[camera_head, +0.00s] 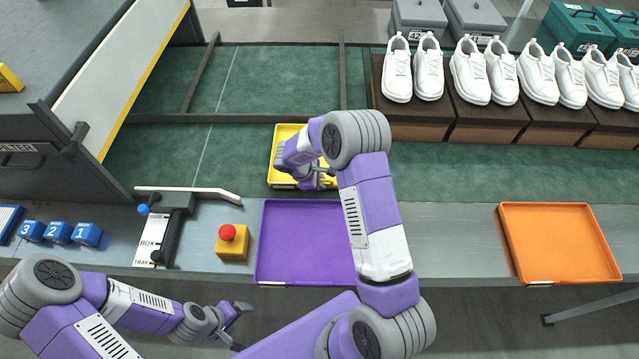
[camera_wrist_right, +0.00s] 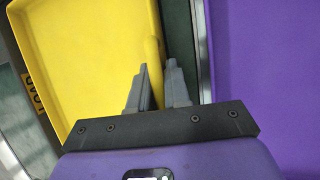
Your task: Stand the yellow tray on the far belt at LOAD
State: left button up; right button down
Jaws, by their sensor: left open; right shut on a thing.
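The yellow tray (camera_head: 284,137) is over the green belt (camera_head: 450,175) just behind the grey bench, partly hidden by my right arm. I cannot tell whether it rests on the belt. My left gripper (camera_head: 241,325) is open and empty, low in the head view, in front of the bench.
A purple tray (camera_head: 300,240) and an orange tray (camera_head: 560,245) lie on the grey bench (camera_head: 450,240). A red button on a yellow box (camera_head: 231,242) and a white lever arm (camera_head: 190,192) stand left. White shoes (camera_head: 470,70) on brown boxes line the back right.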

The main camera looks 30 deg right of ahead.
jog(key=shift+f, duration=0.45)
jog(key=shift+r, duration=0.1)
jog(key=c, duration=1.5)
grip_release()
jog(key=o, duration=0.4)
